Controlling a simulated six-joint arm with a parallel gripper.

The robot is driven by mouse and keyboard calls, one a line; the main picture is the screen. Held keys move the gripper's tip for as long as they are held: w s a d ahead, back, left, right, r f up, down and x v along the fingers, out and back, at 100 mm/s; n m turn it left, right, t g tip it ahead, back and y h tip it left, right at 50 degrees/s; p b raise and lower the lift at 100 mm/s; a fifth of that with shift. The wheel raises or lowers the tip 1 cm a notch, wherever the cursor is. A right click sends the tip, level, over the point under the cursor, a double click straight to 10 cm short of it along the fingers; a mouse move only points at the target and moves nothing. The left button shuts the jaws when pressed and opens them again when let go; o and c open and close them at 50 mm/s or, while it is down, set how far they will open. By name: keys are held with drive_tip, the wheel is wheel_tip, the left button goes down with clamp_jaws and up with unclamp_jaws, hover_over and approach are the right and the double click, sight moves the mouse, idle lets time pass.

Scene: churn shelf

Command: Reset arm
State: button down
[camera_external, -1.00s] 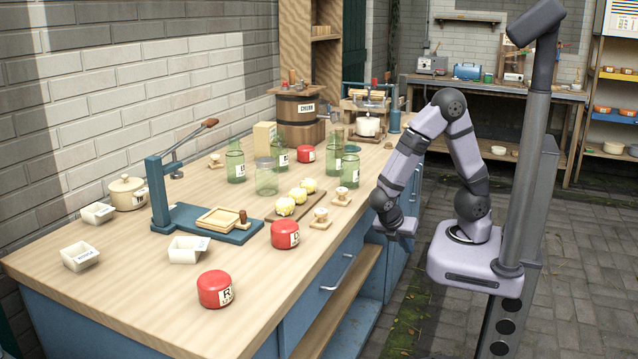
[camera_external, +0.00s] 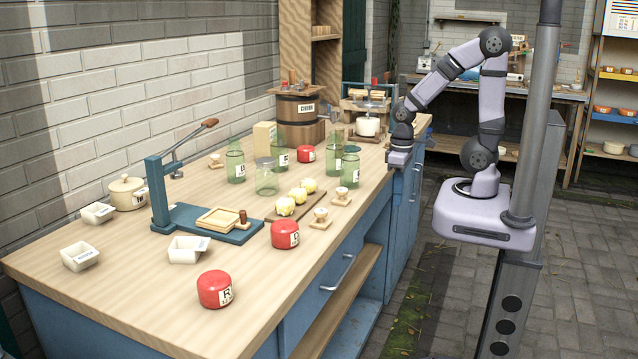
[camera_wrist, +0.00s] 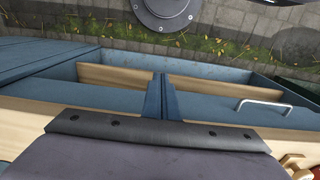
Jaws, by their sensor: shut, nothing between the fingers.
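My gripper (camera_external: 398,163) hangs at the right edge of the wooden workbench (camera_external: 150,290), near its far end in the external view. It is shut and holds nothing that I can see. In the wrist view the gripper body (camera_wrist: 160,150) fills the lower middle, above the blue cabinet side.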

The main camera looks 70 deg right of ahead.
wheel_tip(320, 180, up, 9)
drive_tip(key=p, duration=0.7)
